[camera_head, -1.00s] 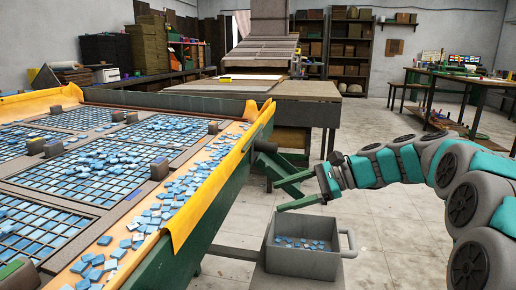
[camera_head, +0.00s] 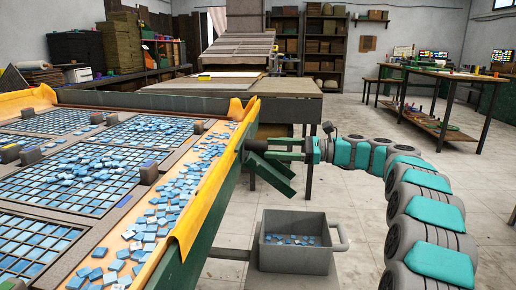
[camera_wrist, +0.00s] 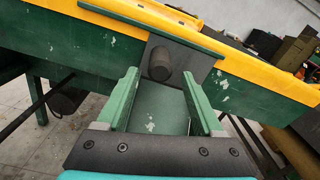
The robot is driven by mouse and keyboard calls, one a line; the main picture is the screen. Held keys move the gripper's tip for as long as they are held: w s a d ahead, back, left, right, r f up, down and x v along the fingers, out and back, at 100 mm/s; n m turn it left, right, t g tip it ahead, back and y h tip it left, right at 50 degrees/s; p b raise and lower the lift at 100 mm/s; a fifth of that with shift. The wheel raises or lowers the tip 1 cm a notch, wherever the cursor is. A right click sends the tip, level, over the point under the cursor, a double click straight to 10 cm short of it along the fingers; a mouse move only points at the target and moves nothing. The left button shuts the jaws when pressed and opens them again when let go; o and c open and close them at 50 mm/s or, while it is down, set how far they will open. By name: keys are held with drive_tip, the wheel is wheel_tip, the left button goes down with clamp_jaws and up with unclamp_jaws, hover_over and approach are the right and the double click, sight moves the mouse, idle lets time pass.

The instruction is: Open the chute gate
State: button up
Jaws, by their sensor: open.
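The chute gate shows in the wrist view as a dark grey plate (camera_wrist: 190,56) with a stubby dark knob (camera_wrist: 160,63), set in the green side of the sorting table. It stands closed against the table side, as far as I can tell. The knob also shows in the head view (camera_head: 256,146). My gripper (camera_wrist: 161,76) is open, its green fingers pointing at the plate. The knob appears between the fingertips; I cannot tell whether they touch it. The green chute (camera_head: 272,176) slopes down to the right beneath my gripper.
A grey bin (camera_head: 268,256) with some blue tiles stands below the chute. The yellow-rimmed sorting table (camera_head: 212,190) holds many blue tiles along its edge. A workbench (camera_head: 445,75) stands at the right, with open floor before it.

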sight(259, 147)
drive_tip(key=a, duration=0.5)
drive_tip(key=shift+w, duration=0.15)
clamp_jaws()
idle(0.4)
idle(0.8)
